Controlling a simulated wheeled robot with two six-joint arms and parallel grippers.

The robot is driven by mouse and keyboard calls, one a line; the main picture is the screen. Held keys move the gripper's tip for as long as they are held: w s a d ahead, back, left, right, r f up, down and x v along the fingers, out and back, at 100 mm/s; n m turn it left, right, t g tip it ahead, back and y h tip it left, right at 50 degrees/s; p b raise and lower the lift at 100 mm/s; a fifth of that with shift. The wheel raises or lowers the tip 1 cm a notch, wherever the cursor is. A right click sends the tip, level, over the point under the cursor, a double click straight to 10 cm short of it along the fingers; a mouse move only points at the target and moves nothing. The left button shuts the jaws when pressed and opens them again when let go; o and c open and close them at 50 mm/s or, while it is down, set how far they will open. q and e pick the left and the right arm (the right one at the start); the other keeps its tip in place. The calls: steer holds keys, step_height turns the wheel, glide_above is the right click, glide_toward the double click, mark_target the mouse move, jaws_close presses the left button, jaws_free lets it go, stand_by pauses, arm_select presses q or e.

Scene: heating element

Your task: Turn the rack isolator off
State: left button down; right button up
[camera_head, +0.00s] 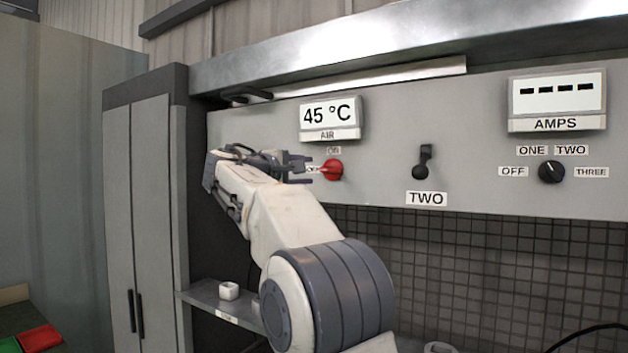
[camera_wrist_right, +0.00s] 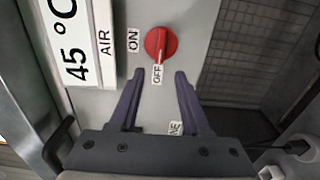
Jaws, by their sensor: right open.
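A red rotary knob with ON and OFF labels is on the grey wall panel (camera_head: 480,200), below the AIR display. The red knob (camera_head: 333,170) also shows in the wrist view (camera_wrist_right: 160,44). Its narrow handle extends toward the OFF label (camera_wrist_right: 157,75), left of the knob in the head view; the ON label (camera_wrist_right: 133,40) is above it there. My right gripper (camera_head: 307,169) is just left of the knob in the head view. In the wrist view its two fingers (camera_wrist_right: 159,74) are apart, with nothing between them, and the knob lies beyond their tips. My left gripper is out of view.
The temperature display (camera_head: 328,114) reads 45 °C. A black switch (camera_head: 424,162) labelled TWO and a black selector knob (camera_head: 551,172) sit farther right on the panel. A metal hood (camera_head: 330,55) overhangs above. A small shelf (camera_head: 225,302) with a white cup stands lower left.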

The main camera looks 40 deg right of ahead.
steer(key=shift+b+v, duration=0.6)
steer(key=shift+v, duration=1.75)
